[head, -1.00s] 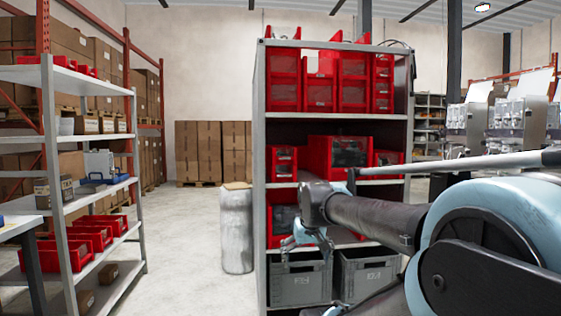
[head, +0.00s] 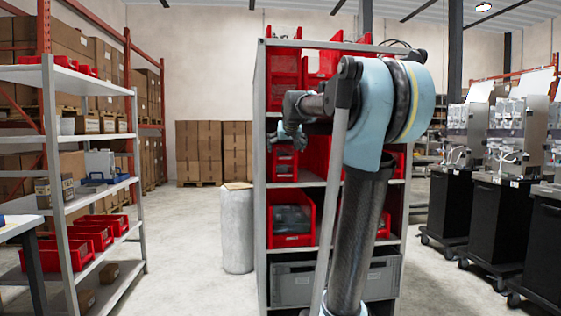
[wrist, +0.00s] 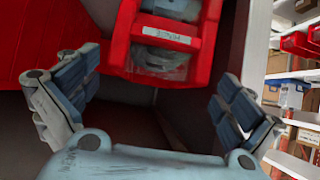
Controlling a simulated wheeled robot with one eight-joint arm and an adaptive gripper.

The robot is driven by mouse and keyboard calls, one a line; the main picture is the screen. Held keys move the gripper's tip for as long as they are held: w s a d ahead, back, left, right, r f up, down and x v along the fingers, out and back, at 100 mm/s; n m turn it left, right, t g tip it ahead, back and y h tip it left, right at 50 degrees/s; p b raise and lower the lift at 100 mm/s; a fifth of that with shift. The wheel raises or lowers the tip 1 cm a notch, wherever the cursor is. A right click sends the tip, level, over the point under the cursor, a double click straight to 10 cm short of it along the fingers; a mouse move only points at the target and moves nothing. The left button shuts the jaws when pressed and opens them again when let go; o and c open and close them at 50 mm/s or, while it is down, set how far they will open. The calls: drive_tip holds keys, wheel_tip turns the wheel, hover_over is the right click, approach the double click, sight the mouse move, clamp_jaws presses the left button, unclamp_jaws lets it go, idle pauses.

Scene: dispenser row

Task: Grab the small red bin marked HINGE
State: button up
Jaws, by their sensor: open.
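A small red bin (wrist: 206,50) with a clear front and a white label sits between and beyond the fingers. The fingers appear apart from it. The label looks turned over, and I cannot read it surely. No HINGE marking is legible in the head view.
A large red surface (wrist: 35,32) lies close to the left finger in the wrist view. A larger red bin (head: 291,222) and a grey crate (head: 290,284) are on lower shelves. My arm hides much of the shelf. The floor (head: 195,225) to the left is clear.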

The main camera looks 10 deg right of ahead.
drive_tip(key=w, duration=1.1)
drive_tip(key=w+f, duration=0.1)
drive_tip(key=w, duration=0.1)
drive_tip(key=shift+f, duration=0.1)
drive_tip(key=shift+w+f, duration=0.35)
drive_tip(key=shift+w, duration=0.05)
drive_tip(key=c, duration=1.2)
